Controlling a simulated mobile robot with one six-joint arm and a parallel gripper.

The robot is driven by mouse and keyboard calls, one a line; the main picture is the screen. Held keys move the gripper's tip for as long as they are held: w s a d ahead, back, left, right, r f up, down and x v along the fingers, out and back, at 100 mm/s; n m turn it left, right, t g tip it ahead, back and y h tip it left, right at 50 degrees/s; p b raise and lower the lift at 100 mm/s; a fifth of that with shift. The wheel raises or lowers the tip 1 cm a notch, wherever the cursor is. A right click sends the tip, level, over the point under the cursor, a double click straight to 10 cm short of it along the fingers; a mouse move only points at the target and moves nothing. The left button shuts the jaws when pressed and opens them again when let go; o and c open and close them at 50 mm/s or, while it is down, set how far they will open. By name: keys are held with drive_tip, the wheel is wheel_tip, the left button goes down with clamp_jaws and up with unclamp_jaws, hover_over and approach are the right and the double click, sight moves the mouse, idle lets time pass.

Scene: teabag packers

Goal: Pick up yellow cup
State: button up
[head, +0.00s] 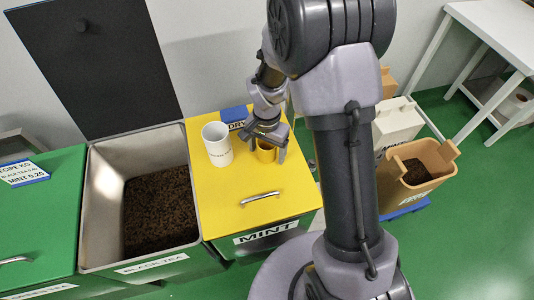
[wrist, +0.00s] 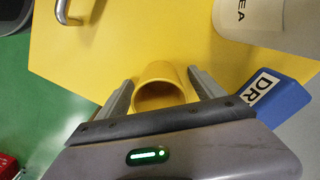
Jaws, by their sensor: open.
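The yellow cup (head: 266,152) stands on the yellow lid (head: 235,188) of the bin marked MINT. In the head view my gripper (head: 268,143) is at the cup from above and partly hides it. In the wrist view the yellow cup (wrist: 160,86) lies between the two fingers of my gripper (wrist: 162,85), its round opening facing the gripper. The fingers are open, one on each side of the cup, with small gaps visible.
A white cup (head: 217,145) stands just left of the yellow cup. A blue block (head: 233,115) with a DRY label is behind them. A metal handle (head: 260,198) is on the yellow lid. Left is an open bin (head: 103,245) of black tea. A tan container (head: 432,190) stands right.

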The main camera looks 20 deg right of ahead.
drive_tip(key=shift+r, duration=0.1)
drive_tip(key=shift+c, duration=0.5)
drive_tip(key=c, duration=1.3)
wheel_tip(320, 180, up, 10)
drive_tip(key=p, duration=0.4)
drive_tip(key=shift+p, duration=0.35)
